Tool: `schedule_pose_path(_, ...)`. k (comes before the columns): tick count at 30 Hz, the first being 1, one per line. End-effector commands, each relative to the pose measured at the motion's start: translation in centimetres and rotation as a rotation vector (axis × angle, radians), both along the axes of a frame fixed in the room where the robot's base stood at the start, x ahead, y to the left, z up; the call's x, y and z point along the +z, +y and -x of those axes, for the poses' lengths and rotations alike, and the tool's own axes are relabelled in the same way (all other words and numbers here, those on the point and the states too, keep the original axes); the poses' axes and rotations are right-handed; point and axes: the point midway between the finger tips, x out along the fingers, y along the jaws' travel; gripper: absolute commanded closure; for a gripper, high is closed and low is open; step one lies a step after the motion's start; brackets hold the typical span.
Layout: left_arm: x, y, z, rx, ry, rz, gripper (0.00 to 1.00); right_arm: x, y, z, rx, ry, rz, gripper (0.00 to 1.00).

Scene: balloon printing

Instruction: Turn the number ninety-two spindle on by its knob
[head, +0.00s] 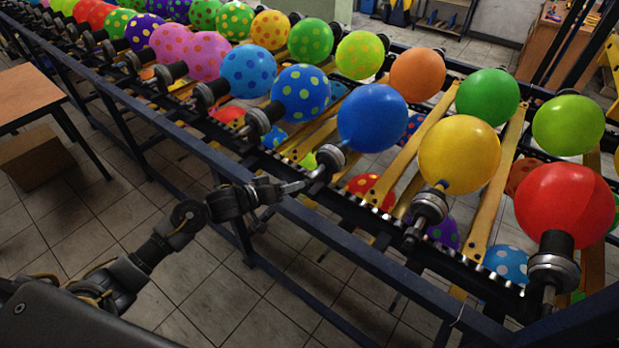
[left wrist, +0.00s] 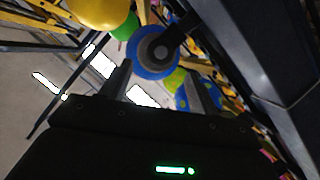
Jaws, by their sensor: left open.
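My left gripper (head: 292,187) reaches in from the left to the near side of the balloon rack. Its jaws are open, and they also show in the left wrist view (left wrist: 157,73). Its tips are close to the metal end of the spindle (head: 326,160) that carries a plain blue balloon (head: 372,118). In the left wrist view the round grey spindle end (left wrist: 160,50) sits in front of the blue balloon, beyond and between the fingers. I cannot tell whether the fingers touch it. No spindle number or separate knob can be made out. My right gripper is not in view.
The spindle of a yellow balloon (head: 459,154) and that of a red balloon (head: 565,204) stand to the right. A dotted blue balloon (head: 300,93) is to the left. The rack's dark rail (head: 190,140) runs along the near side. A table (head: 30,95) stands at far left.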

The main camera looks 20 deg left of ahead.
Motion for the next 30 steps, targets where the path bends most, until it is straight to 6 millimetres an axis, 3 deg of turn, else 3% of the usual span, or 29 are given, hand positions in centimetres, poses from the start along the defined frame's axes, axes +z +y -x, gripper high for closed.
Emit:
schedule_pose_path(13,-2.3,-4.0,-6.1,0.002,0.000,0.001,0.39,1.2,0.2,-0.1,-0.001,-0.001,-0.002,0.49)
schedule_pose_path(27,-2.8,-4.7,-7.1,0.001,-0.001,-0.001,0.39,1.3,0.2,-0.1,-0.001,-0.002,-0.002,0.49)
schedule_pose_path(30,-2.8,-4.7,-7.1,0.001,-0.001,-0.001,0.52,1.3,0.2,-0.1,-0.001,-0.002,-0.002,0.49)
